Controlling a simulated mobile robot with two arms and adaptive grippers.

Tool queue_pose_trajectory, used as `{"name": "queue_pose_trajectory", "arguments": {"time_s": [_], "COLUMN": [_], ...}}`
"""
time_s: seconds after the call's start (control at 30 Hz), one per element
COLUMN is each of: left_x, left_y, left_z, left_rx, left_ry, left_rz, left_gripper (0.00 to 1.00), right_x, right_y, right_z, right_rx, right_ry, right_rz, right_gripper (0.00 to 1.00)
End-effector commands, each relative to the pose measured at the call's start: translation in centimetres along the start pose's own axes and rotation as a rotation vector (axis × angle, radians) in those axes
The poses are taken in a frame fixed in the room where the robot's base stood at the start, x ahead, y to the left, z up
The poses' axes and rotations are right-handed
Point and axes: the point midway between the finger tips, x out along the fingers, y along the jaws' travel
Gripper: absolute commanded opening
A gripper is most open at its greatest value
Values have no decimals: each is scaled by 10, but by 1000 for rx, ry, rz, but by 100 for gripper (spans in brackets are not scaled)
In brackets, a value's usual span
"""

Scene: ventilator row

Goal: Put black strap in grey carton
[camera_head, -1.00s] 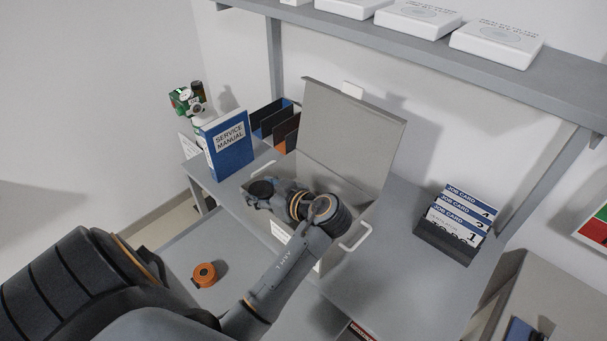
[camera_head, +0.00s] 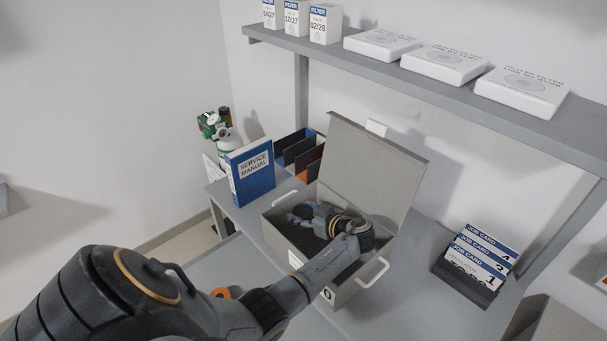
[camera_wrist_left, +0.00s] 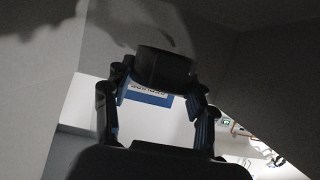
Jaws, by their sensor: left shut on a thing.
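The grey carton (camera_head: 377,165) stands on the bench with its lid raised at the back. My left gripper (camera_head: 305,214) reaches down into the carton's opening from the front right. It is shut on the black strap (camera_wrist_left: 165,68), a dark round roll between the fingertips in the left wrist view. In the head view the strap (camera_head: 301,212) is a small dark shape at the gripper's tip, near the carton's left side. I cannot tell whether it touches the carton floor. My right gripper is not in view.
A blue service manual (camera_head: 250,178) stands left of the carton, with dark file holders (camera_head: 298,150) behind. An orange roll (camera_head: 221,293) is partly hidden by my left arm. A job card rack (camera_head: 467,275) stands to the right. A shelf (camera_head: 450,95) with boxes runs above.

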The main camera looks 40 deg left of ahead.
Motion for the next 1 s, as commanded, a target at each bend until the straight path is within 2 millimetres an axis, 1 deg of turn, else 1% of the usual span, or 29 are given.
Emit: {"name": "queue_pose_trajectory", "arguments": {"time_s": [0.03, 0.1, 0.2, 0.3, 0.57, 1.0], "left_x": [3, 7, 11, 13, 13, 17], "left_y": [2, 2, 2, 2, 1, 1], "left_z": [2, 13, 24, 29, 30, 40], "left_rx": [2, 5, 3, 2, 0, 0], "left_ry": [1, 1, 1, 1, 1, 1], "left_rz": [-1, -1, -2, 0, 0, 0], "left_gripper": [23, 23, 23, 23, 23, 23], "right_x": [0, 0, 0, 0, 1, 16], "right_y": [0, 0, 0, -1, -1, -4], "right_z": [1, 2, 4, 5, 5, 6], "right_rx": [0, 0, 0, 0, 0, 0], "right_ry": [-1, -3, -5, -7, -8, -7], "right_rz": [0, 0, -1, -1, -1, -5], "right_gripper": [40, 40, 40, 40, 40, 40]}}
